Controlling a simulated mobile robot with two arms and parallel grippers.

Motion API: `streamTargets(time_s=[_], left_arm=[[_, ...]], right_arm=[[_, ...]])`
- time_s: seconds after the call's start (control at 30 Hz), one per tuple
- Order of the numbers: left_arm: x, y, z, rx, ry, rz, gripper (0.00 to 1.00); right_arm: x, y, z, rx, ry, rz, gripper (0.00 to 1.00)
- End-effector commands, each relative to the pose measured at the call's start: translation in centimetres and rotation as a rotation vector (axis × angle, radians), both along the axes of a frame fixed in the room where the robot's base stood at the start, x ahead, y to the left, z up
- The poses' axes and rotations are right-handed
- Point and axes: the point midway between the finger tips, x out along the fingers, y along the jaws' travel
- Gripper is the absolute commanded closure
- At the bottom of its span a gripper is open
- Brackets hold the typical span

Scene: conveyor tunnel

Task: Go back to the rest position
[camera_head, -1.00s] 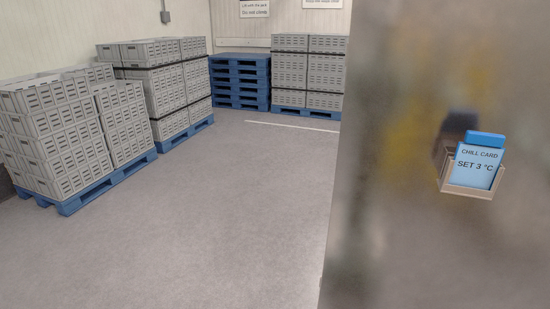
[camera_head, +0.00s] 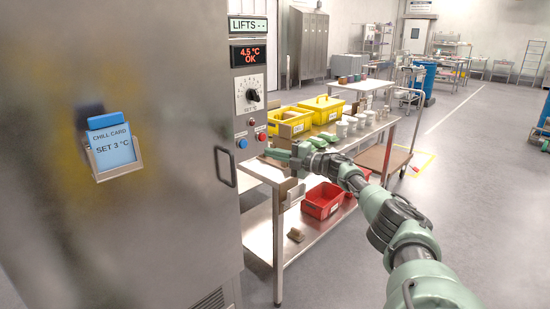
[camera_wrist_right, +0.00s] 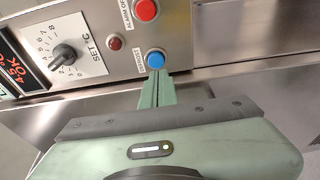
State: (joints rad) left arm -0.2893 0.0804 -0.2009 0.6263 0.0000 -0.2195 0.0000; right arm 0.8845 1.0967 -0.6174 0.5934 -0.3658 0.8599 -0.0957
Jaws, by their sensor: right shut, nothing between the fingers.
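My right gripper (camera_head: 270,153) reaches in from the right toward the steel cabinet's control panel (camera_head: 252,115). In the right wrist view its fingers (camera_wrist_right: 157,80) are shut with nothing between them. The tips appear just at or in front of a blue button (camera_wrist_right: 155,59); I cannot tell whether they touch it. The blue button also shows in the head view (camera_head: 242,143). My left gripper is not in view.
The panel has a dial (camera_head: 252,96), a red button (camera_head: 262,136) and a display (camera_head: 249,53) reading 4.5 °C OK. A steel table (camera_head: 345,150) with yellow bins (camera_head: 322,108) stands beside the cabinet, under my right arm. A red bin (camera_head: 322,200) sits on its lower shelf.

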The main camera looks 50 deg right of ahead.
Motion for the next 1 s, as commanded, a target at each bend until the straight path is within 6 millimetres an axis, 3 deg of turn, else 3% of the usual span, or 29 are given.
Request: streamTargets(time_s=[0.53,0.63,0.77,0.9,1.0], left_arm=[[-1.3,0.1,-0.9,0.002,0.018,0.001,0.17],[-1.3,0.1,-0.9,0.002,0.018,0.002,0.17],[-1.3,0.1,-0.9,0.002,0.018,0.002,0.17],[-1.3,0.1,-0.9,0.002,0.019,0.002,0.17],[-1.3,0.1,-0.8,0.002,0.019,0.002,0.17]], right_arm=[[-0.1,-1.2,-0.1,0.003,0.004,0.003,1.0],[0.4,-0.6,-1.5,0.021,0.017,0.0,1.0],[1.9,1.7,-7.3,0.095,0.071,-0.023,1.0],[2.7,5.3,-17.1,0.222,0.169,-0.084,1.0],[1.9,7.8,-24.4,0.314,0.249,-0.144,1.0]])
